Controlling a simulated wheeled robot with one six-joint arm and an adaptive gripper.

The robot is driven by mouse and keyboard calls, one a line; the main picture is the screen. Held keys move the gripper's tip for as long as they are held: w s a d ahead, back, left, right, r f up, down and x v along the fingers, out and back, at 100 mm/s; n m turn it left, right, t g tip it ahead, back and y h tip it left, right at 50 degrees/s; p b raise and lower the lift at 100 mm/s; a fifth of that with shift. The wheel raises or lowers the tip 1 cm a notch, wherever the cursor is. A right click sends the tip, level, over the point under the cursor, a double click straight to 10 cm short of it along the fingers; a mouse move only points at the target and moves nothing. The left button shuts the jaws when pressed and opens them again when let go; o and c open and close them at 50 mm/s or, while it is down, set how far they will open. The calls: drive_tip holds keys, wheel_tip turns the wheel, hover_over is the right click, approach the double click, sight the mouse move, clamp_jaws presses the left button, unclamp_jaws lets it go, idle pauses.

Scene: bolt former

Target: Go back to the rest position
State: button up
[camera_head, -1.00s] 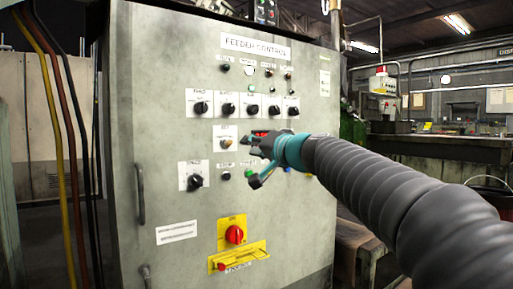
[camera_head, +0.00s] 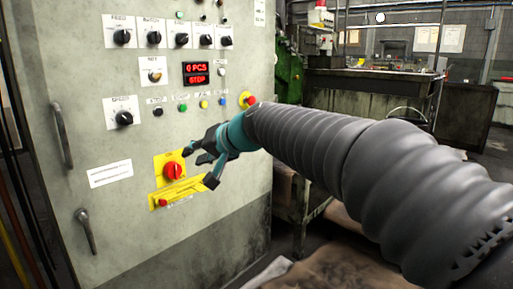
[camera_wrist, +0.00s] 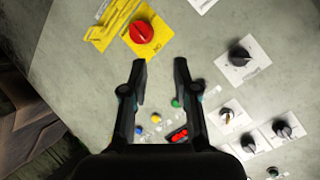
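My gripper (camera_head: 200,165) is in front of the lower part of the grey feeder control cabinet (camera_head: 90,150), just right of the red rotary switch (camera_head: 173,171) on its yellow plate. In the wrist view my gripper (camera_wrist: 160,75) has its two black fingers spread apart with nothing between them. The red switch (camera_wrist: 141,32) lies beyond the fingertips there, upper left. I cannot tell the exact gap to the panel, but no contact shows. My grey ribbed arm reaches in from the right.
The cabinet carries several black knobs (camera_head: 124,118), a red display (camera_head: 196,74) reading 0 PCS and STOP, small buttons and a door handle (camera_head: 62,135). A green machine (camera_head: 289,75) and a dark workbench (camera_head: 365,95) stand behind to the right.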

drive_tip(key=s+d+f+h+p, duration=0.2)
drive_tip(key=s+d+f+h, duration=0.1)
drive_tip(key=s+d, duration=0.6)
drive_tip(key=s+d+f+m+g+h+p, duration=0.1)
drive_tip(key=s+d+f+h+p, duration=0.2)
drive_tip(key=s+d+f, duration=0.3)
drive_tip(key=s+d+f+h+p, duration=0.2)
drive_tip(key=s+d+f+h, duration=0.2)
drive_tip(key=s+d, duration=0.9)
drive_tip(key=d, duration=0.3)
drive_tip(key=shift+s+d+f+g+p, duration=0.2)
drive_tip(key=shift+s+g+p, duration=0.1)
drive_tip(key=shift+g, duration=0.1)
